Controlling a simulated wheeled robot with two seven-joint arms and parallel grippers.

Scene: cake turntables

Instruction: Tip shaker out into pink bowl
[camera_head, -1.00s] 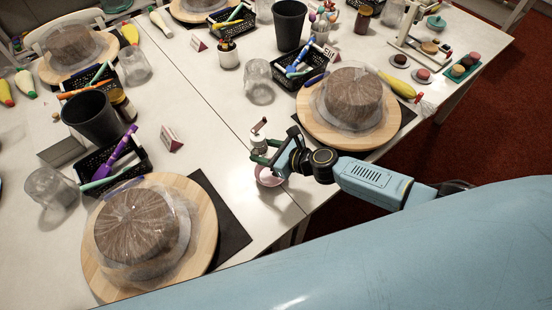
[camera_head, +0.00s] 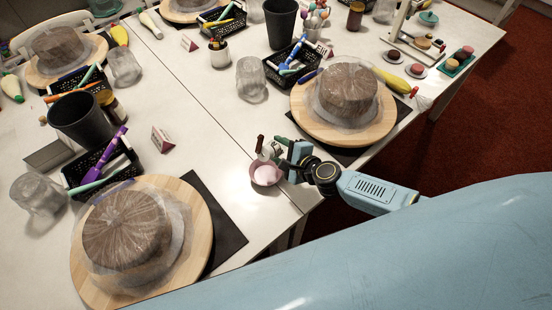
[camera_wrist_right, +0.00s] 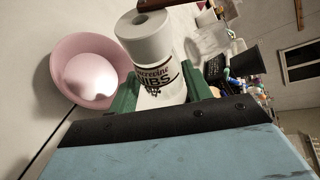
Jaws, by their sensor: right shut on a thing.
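The shaker (camera_wrist_right: 155,62) is white with dark lettering ending in "NIBS" and has a brown piece at its top. My right gripper (camera_head: 277,150) is shut on it; its green fingers stand either side of the shaker in the right wrist view. In the head view the shaker (camera_head: 270,149) is small and appears tilted, at the far rim of the pink bowl. The pink bowl (camera_wrist_right: 73,55) stands on the white table with a smooth whitish mound inside; it also shows in the head view (camera_head: 256,176). Any falling contents cannot be made out. My left gripper is not in view.
A wooden turntable with a wrapped cake (camera_head: 347,90) stands behind the gripper, and another wrapped cake (camera_head: 125,235) is at the lower left. A clear jar (camera_head: 251,80) and a black basket (camera_head: 290,65) stand farther back. The table's front edge is close to the bowl.

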